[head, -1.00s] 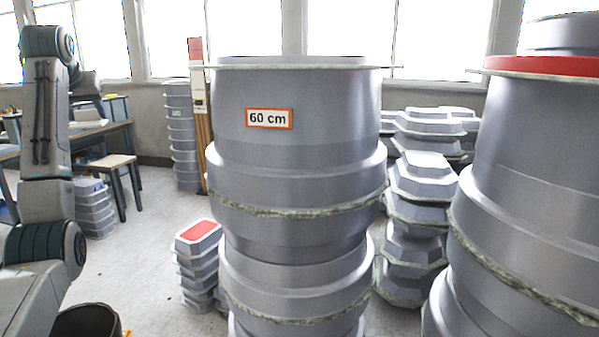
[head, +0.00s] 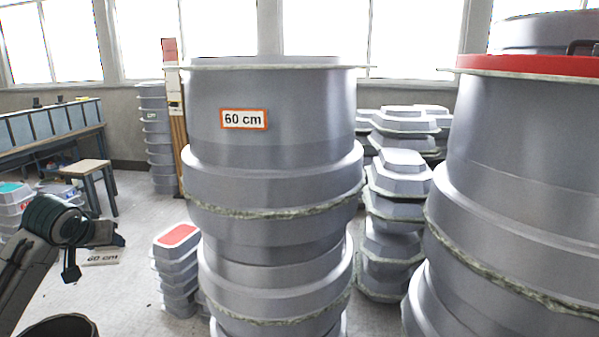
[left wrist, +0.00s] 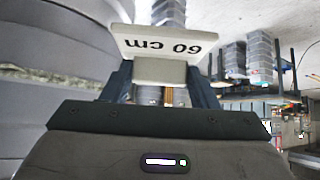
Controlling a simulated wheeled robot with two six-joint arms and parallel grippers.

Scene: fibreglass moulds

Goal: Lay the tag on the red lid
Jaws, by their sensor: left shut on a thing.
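My left gripper (head: 96,250) is low at the left of the head view, shut on a small white tag (head: 103,259) that reads "60 cm". The tag also shows in the left wrist view (left wrist: 166,45), upside down between the fingers (left wrist: 160,74). A red top (head: 179,235) lies on a low stack of small grey moulds, right of the gripper and apart from it. A larger red lid (head: 530,65) sits on the tall mould stack at the right, partly cut off by the picture edge. My right gripper is not in view.
A tall grey mould stack (head: 275,175) with an orange-framed "60 cm" label (head: 244,119) stands in the middle. Grey octagonal moulds (head: 400,205) stand behind it. A stool (head: 86,172) and bench (head: 50,135) are at the left. Floor is free between stool and small stack.

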